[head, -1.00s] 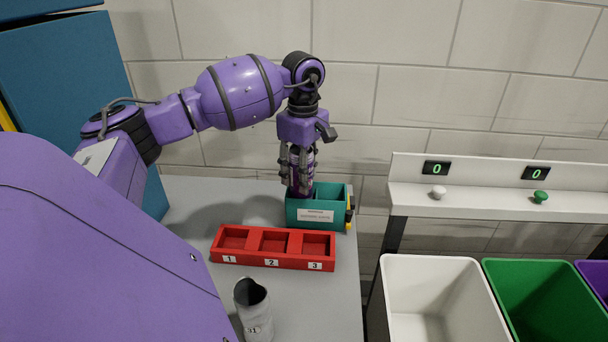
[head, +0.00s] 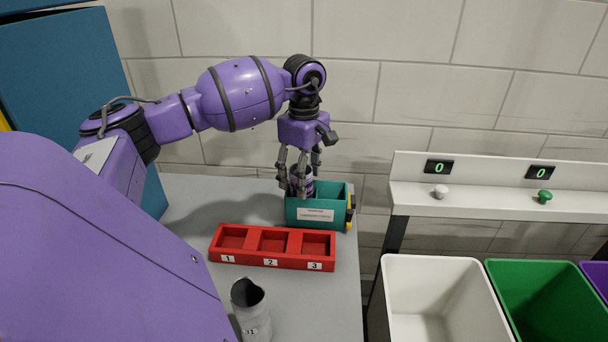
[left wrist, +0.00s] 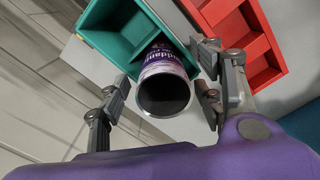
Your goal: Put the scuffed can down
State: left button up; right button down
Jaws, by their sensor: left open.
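A can with a purple printed label (left wrist: 163,59) stands in the left compartment of the teal box (head: 318,214). In the left wrist view its open, dark top faces the camera. In the head view the can (head: 301,180) shows between my fingers. I cannot make out scuffs on it. My left gripper (head: 299,190) is open around the can's upper part, with gaps between fingers and can in the left wrist view (left wrist: 160,105). The can's lower part is hidden by the box wall. My right gripper is not in view.
A red tray (head: 224,257) with three numbered, empty compartments lies in front of the teal box. A grey can with a jagged top (head: 252,312) stands near the table's front. White (head: 430,262) and green (head: 545,265) bins stand right of the table, below a shelf with two buttons and counters reading 0.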

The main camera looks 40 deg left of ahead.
pick_arm(q)
notch_tip(320, 180, up, 13)
jog(key=shift+b, duration=0.35)
jog(key=shift+r, duration=0.1)
